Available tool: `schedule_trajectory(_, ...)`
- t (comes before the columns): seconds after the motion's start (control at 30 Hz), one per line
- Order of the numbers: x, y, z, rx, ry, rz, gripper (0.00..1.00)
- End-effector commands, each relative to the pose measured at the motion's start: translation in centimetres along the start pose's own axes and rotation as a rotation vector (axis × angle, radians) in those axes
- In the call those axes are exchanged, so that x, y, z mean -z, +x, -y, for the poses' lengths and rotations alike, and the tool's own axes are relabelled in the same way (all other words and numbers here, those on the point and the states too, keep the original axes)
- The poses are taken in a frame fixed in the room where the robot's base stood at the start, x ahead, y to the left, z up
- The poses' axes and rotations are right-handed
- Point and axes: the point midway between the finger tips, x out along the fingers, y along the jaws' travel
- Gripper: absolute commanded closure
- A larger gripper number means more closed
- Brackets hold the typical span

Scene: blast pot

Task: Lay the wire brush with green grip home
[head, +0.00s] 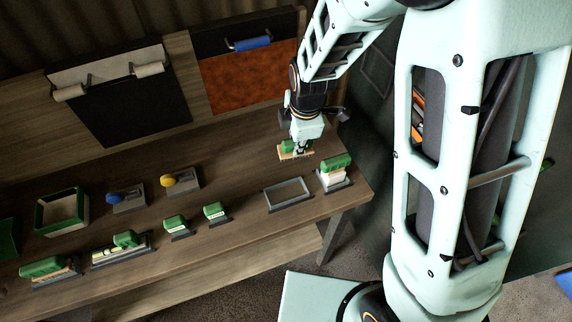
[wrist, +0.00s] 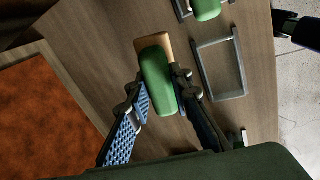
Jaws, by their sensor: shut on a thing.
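The wire brush with green grip (head: 285,154) has a pale wooden block under its green handle. It is in my gripper (head: 299,150), over the back right part of the bench. In the wrist view the green grip (wrist: 157,82) lies between my two fingers (wrist: 160,94), which are shut on its sides. The bristles are hidden, and I cannot tell how high the brush is above the bench. An empty grey rectangular frame (head: 293,202) lies on the bench in front of the brush. In the wrist view this frame (wrist: 240,70) is right of the brush, apart from it.
A green-topped brush (head: 337,161) stands in a grey holder right of the empty frame. Several green-handled tools, such as one at the front left (head: 42,267), sit in holders. Blue (head: 114,198) and yellow (head: 168,181) knobbed tools stand behind. Boards lean at the back.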

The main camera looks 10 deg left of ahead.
Motion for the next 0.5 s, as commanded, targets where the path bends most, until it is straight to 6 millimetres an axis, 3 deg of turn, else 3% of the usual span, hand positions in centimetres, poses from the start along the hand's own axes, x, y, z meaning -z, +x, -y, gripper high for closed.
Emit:
schedule_trajectory(0.1, 2.6, -1.2, 3.0, 0.114, -0.070, -0.013, 1.00)
schedule_trajectory(0.23, 4.1, -2.4, 5.8, 0.197, -0.122, -0.017, 1.00)
schedule_trajectory(0.5, 4.7, -3.0, 7.0, 0.232, -0.143, -0.017, 1.00)
